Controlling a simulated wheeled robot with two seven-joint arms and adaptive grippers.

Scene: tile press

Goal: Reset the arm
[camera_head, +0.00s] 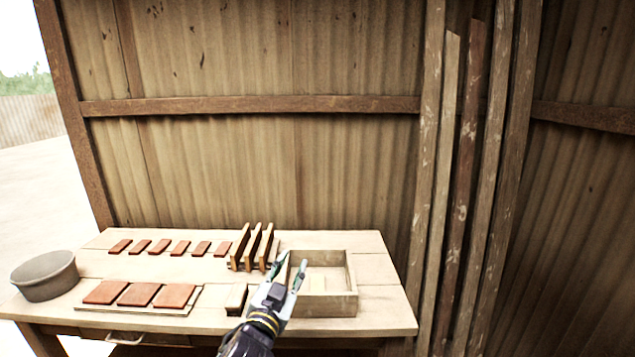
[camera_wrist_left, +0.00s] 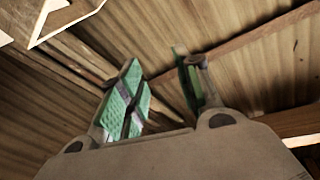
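My left gripper (camera_head: 292,263) is over the left side of a shallow wooden box (camera_head: 335,304) on the table, fingers pointing away from me. Its two fingers are apart, with nothing seen between them. In the left wrist view the green-padded fingers (camera_wrist_left: 160,88) are also spread and empty, with corrugated wall behind them. My left forearm comes in from the bottom of the head view. My right gripper is in neither view.
On the table (camera_head: 385,318) are a grey bowl (camera_head: 46,279), three large red tiles (camera_head: 140,294) on a board, a row of small red tiles (camera_head: 161,247), upright wooden slats (camera_head: 252,247) and a small block (camera_head: 236,298). Posts (camera_head: 464,170) stand right.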

